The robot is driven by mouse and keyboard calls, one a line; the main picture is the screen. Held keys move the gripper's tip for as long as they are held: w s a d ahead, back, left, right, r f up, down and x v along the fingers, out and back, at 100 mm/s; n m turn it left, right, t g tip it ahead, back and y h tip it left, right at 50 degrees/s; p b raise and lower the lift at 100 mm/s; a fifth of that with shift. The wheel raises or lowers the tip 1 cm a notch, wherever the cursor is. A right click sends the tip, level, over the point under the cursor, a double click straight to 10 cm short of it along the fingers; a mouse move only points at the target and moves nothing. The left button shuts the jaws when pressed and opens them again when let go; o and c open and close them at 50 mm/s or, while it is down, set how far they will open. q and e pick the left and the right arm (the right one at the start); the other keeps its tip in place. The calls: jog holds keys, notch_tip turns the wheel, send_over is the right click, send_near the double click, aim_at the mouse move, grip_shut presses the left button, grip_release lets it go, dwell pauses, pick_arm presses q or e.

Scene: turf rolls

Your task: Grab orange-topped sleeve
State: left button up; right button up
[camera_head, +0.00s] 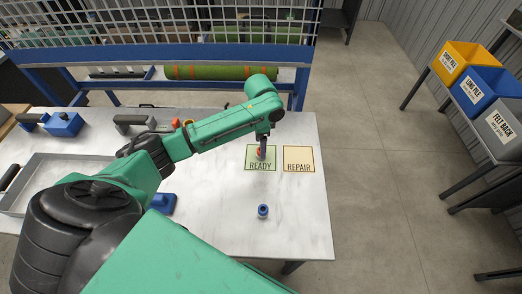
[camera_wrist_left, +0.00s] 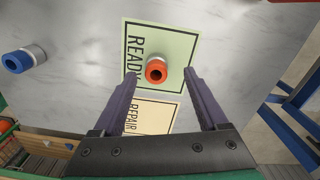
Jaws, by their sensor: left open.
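The orange-topped sleeve (camera_wrist_left: 156,71) stands on the green READY card (camera_wrist_left: 180,48) in the left wrist view, with its round hole facing the camera. In the head view its orange edge (camera_head: 259,153) shows beside my gripper, and the rest is mostly hidden. My left gripper (camera_wrist_left: 160,74) is open above the card, its two fingertips on either side of the sleeve in the picture, with gaps and no contact seen. In the head view the left gripper (camera_head: 263,146) points down over the READY card (camera_head: 250,162). My right gripper is not in view.
A blue-topped sleeve (camera_head: 263,211) stands nearer on the table (camera_head: 300,235); it also shows in the left wrist view (camera_wrist_left: 18,62). The cream REPAIR card (camera_head: 299,156) is empty. A blue mesh rack (camera_head: 160,52) stands behind. Labelled bins (camera_head: 484,88) are at far right.

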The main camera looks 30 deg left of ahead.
pick_arm(q)
jog(key=shift+s+d+f, duration=0.1)
jog(key=shift+s+f, duration=0.05)
jog(key=shift+f, duration=0.75)
jog(key=shift+s+d+f, duration=0.1)
jog(key=shift+f, duration=0.8)
jog(key=shift+w+a, duration=0.1)
jog(key=c, duration=1)
grip_shut()
